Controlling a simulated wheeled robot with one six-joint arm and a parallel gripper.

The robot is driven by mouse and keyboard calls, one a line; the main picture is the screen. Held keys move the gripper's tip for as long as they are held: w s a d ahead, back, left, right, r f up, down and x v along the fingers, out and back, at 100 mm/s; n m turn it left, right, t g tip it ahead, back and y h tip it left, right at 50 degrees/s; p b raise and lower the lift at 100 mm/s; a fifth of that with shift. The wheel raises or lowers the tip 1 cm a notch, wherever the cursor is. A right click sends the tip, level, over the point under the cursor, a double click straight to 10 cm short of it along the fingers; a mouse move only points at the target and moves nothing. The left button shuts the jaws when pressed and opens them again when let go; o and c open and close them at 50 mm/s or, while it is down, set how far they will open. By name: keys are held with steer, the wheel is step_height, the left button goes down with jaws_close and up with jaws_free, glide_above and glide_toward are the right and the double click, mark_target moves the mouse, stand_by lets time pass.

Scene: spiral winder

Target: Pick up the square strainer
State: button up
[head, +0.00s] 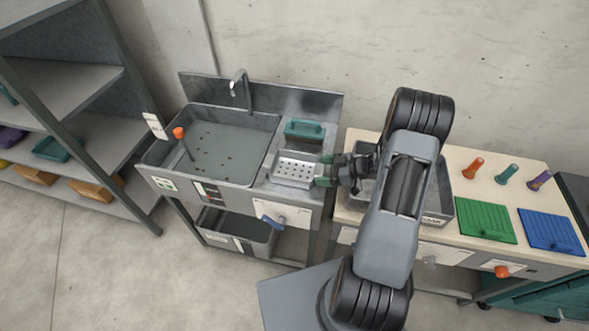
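The square strainer (296,170), a shallow grey metal tray with rows of holes, lies on the drainboard right of the sink basin. My gripper (325,170) reaches in from the right, and its two green-tipped fingers stand apart at the strainer's right edge. One fingertip is at the back of that edge and the other at the front. I see nothing clearly held between them. Whether the fingers touch the strainer cannot be told from this view.
A teal-handled block (305,131) stands right behind the strainer. The sink basin (222,145) with an orange-topped rod (180,134) is to the left. A metal bin (437,205) sits on the bench under my arm. Green (485,219) and blue (550,230) boards lie farther right.

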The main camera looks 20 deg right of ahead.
steer(key=c, duration=1)
